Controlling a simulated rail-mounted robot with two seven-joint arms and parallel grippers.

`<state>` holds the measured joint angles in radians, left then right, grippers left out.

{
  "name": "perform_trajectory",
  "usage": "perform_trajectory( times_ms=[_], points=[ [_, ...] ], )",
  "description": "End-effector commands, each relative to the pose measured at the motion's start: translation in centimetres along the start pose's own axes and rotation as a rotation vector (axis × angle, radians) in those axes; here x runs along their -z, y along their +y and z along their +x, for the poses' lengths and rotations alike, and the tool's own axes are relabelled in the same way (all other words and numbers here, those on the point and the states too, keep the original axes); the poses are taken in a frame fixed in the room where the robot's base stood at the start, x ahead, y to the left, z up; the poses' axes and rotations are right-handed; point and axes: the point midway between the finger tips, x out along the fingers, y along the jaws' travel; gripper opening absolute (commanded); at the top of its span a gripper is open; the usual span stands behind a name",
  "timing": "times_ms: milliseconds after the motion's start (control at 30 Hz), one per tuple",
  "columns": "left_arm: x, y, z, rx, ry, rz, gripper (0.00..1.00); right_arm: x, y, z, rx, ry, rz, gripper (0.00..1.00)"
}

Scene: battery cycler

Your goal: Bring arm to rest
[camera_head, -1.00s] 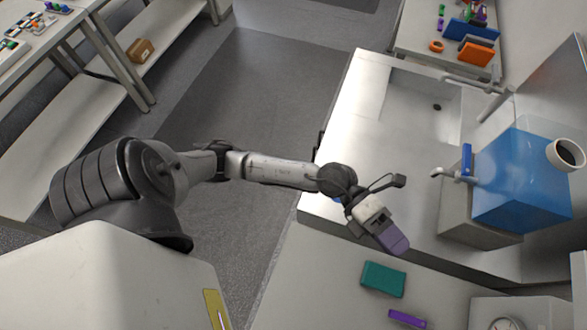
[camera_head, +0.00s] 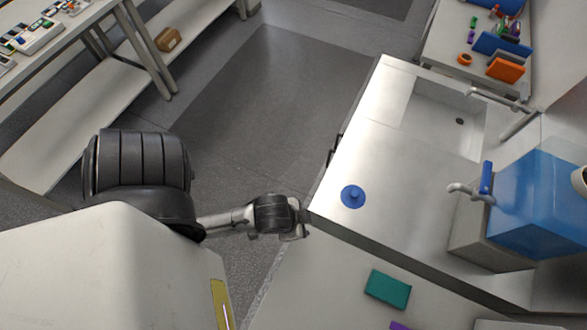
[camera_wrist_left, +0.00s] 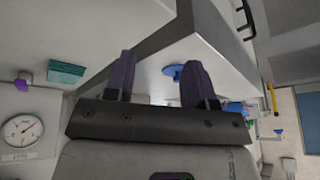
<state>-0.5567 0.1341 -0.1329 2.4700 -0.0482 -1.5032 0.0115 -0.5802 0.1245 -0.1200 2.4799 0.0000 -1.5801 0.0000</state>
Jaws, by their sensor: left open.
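My left arm (camera_head: 225,218) is folded back low beside my body, with its wrist by the near-left corner of the steel counter. The left gripper (camera_wrist_left: 158,75) shows in the left wrist view with its two purple fingers spread apart and nothing between them. In the head view its fingers cannot be made out. My right gripper is in neither view.
A blue disc with a knob (camera_head: 353,196) lies on the steel counter (camera_head: 375,150). A teal block (camera_head: 387,289) lies on the nearer bench (camera_head: 320,275). A blue tank (camera_head: 540,205) stands at the right. The floor (camera_head: 270,110) beyond the arm is clear.

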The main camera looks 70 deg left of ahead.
Motion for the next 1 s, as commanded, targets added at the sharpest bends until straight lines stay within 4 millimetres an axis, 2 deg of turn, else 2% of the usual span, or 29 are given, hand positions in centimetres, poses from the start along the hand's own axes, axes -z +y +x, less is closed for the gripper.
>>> perform_trajectory(
  times_ms=[100,200,467,633,767,867,1000],
  points=[
    [-1.6,0.6,-0.3,-0.040,-0.069,-0.008,0.50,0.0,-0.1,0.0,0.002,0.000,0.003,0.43],
    [-2.0,0.8,-0.4,-0.051,-0.090,-0.009,0.50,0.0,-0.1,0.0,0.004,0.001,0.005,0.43],
    [-2.0,0.8,-0.4,-0.051,-0.090,-0.009,0.50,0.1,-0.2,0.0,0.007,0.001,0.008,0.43],
    [-1.7,0.7,-1.1,-0.050,-0.090,-0.009,0.50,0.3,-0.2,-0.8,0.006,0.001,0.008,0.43],
    [-1.0,0.6,-2.7,-0.050,-0.089,-0.009,0.50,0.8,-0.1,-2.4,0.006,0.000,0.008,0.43],
    [-0.2,0.4,-4.6,-0.050,-0.089,-0.009,0.50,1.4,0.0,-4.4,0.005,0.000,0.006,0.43],
    [1.3,0.1,-8.2,-0.050,-0.089,-0.009,0.50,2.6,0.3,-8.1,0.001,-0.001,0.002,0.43]
  ],
)
